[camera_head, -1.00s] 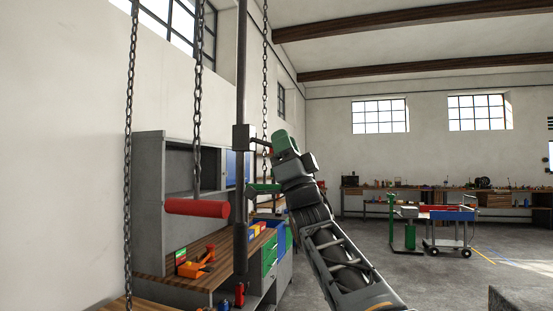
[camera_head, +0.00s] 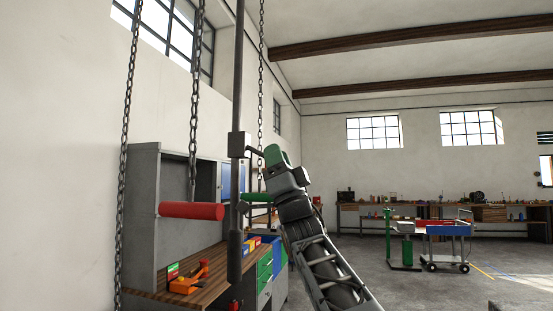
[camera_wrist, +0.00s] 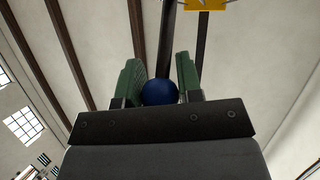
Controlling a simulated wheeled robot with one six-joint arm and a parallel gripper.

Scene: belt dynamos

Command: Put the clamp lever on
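In the wrist view, a dark blue ball knob (camera_wrist: 160,92) sits between the green fingers of my gripper (camera_wrist: 162,75). The knob fills nearly the whole gap; I cannot tell whether both fingers press on it. A dark bar (camera_wrist: 168,45) runs up behind the knob. I take the knob and the thin arm to be the clamp lever; its joint at the block is too small to judge.
A red cylinder (camera_head: 191,211) hangs by chains left of the pole, and a green cylinder (camera_head: 257,197) shows just below my gripper. A wooden-topped workbench (camera_head: 200,290) stands behind at the left. A trolley (camera_head: 447,245) stands on open floor at the right.

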